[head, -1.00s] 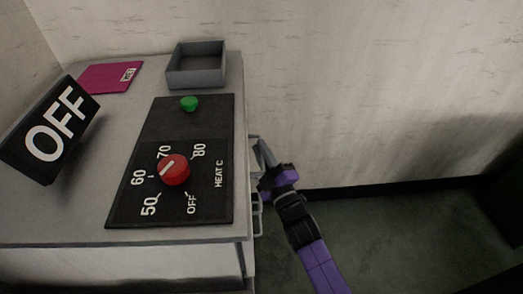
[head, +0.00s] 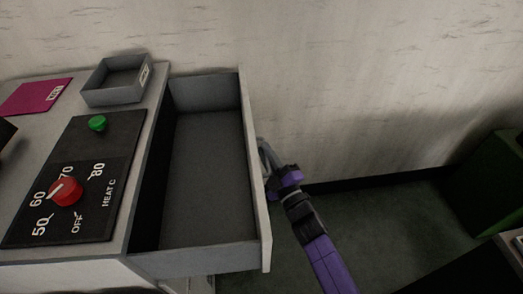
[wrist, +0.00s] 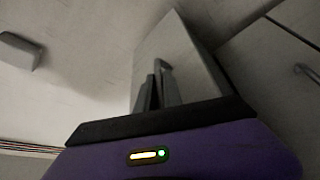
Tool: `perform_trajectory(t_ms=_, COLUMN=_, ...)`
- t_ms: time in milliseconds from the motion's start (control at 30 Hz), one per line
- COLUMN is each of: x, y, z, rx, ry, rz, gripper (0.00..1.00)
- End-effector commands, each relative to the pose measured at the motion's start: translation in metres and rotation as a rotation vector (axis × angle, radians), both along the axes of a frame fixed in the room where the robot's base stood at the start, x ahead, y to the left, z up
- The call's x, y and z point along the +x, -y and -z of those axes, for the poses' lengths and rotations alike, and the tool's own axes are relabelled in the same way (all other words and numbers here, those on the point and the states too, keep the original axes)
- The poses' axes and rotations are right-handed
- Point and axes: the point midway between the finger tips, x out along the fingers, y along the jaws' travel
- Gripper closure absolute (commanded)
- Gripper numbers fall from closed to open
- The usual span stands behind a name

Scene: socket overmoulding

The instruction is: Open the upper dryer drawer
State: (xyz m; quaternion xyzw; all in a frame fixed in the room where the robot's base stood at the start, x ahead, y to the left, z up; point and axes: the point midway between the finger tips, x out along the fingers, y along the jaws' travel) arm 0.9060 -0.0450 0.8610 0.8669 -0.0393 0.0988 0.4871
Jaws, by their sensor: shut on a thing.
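The upper dryer drawer (head: 205,180) is pulled out to the right of the dryer in the head view, and its grey inside looks empty. Its pale front panel (head: 254,170) stands clear of the dryer body. My gripper (head: 266,160) is at the outer face of this panel, shut on the drawer handle (head: 262,150). In the wrist view my gripper's fingers (wrist: 158,88) close around the handle in front of the pale panel (wrist: 175,50). The fingertips are partly hidden in the head view.
The dryer top carries a black heat panel (head: 90,165) with a red knob (head: 66,191) and a green button (head: 97,123). A grey tray (head: 113,98) and a magenta card (head: 35,96) lie behind. A green box (head: 500,180) stands at far right. Floor between is clear.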

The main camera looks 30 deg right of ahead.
Motion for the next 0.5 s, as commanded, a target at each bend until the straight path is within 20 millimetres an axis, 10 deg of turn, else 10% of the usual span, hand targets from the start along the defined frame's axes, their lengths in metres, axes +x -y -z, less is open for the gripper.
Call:
perform_trajectory(t_ms=467, x=-0.0017, y=0.0032, z=0.0018, rx=0.000, ry=-0.003, rz=0.001, gripper=1.00)
perform_trajectory(t_ms=500, x=-0.0017, y=0.0031, z=0.0018, rx=0.000, ry=-0.002, rz=0.000, gripper=0.81)
